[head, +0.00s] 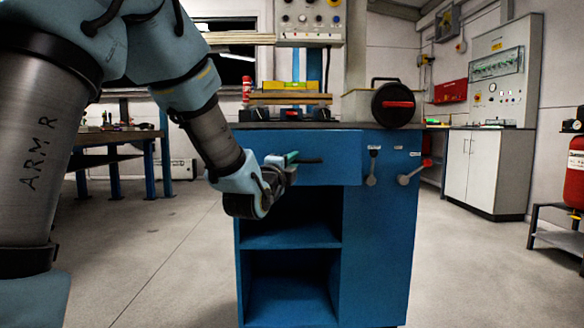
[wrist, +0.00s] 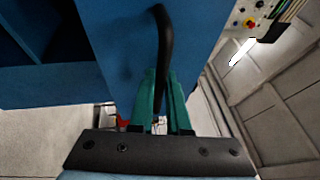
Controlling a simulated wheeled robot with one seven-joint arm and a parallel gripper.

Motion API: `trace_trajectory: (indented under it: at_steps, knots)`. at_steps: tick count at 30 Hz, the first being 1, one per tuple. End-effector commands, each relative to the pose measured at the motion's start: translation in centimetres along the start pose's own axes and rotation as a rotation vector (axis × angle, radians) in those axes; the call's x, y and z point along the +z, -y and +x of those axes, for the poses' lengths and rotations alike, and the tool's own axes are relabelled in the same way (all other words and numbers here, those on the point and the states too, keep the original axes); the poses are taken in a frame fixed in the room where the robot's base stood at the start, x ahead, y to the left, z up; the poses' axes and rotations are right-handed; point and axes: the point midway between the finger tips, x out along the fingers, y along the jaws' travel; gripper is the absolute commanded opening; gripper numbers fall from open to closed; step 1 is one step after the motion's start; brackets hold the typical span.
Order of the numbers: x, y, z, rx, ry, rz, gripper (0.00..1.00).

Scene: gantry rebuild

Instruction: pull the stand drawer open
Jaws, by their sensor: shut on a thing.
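The blue stand (head: 380,230) is in the middle of the head view, with its drawer (head: 335,147) at the top left above open shelves. The drawer front has a black bar handle (head: 312,161), which also shows as a dark curved bar in the wrist view (wrist: 163,40). My gripper (head: 288,160) is at the drawer front, coming from the left. Its green fingers (wrist: 160,103) are shut on the handle in the wrist view. The drawer front seems to stand out from the stand's face; how far is hard to tell.
Levers (head: 371,165) stick out from the stand's right side. A black reel (head: 393,104) and boards (head: 290,98) lie on top. The floor (head: 165,250) in front and left is clear. A red cylinder (head: 575,170) stands far right.

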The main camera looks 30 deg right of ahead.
Motion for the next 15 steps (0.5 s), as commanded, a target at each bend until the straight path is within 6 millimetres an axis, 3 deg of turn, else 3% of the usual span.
trace_trajectory:
  at_steps: [6, 15]
  knots:
    - [-0.6, 0.2, -1.6, 0.001, 0.0, 0.0, 0.0]
    - [-0.8, 0.3, -2.0, 0.002, 0.001, 0.0, 0.0]
